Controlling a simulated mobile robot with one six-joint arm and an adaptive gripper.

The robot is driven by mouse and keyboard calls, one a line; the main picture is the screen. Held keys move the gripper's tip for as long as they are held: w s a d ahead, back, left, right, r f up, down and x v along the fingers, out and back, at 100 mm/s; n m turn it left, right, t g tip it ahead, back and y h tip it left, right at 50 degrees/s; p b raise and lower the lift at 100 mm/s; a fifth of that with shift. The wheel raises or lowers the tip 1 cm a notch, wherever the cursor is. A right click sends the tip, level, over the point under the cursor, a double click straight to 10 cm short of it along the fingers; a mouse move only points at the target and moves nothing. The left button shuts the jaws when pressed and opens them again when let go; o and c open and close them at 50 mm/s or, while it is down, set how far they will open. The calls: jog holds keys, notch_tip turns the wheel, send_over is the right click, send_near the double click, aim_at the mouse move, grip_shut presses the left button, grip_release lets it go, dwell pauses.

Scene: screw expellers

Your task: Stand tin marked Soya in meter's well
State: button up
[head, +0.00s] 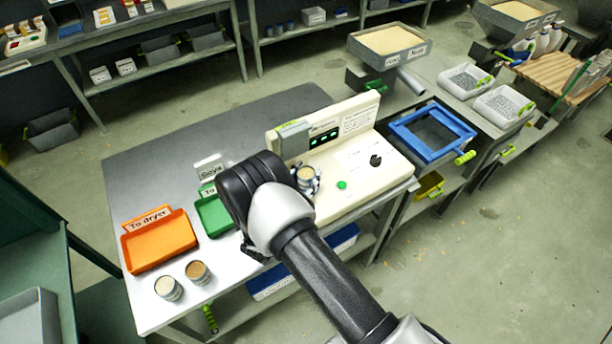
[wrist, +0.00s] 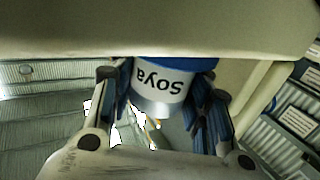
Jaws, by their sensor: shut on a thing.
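The tin marked Soya (wrist: 165,82) is held between the fingers of my gripper (wrist: 165,95). In the wrist view its label reads upside down, and its blue band meets a cream edge. In the head view the open-topped tin (head: 306,174) is over the deck of the cream meter (head: 345,185), close to its grey head block (head: 294,139). My gripper (head: 307,181) is partly hidden by my wrist. The well is not visible, and I cannot tell whether the tin's base is in it or above it.
Two tins (head: 168,289) (head: 199,273) stand at the bench's front left, near an orange tray (head: 160,243). A green tray (head: 211,216) and a Soya card (head: 209,169) are left of my arm. A black knob (head: 375,160) and green button (head: 341,185) sit on the meter's deck.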

jog(key=shift+f, duration=0.2)
jog(key=o, duration=0.8)
jog(key=shift+v, duration=5.55)
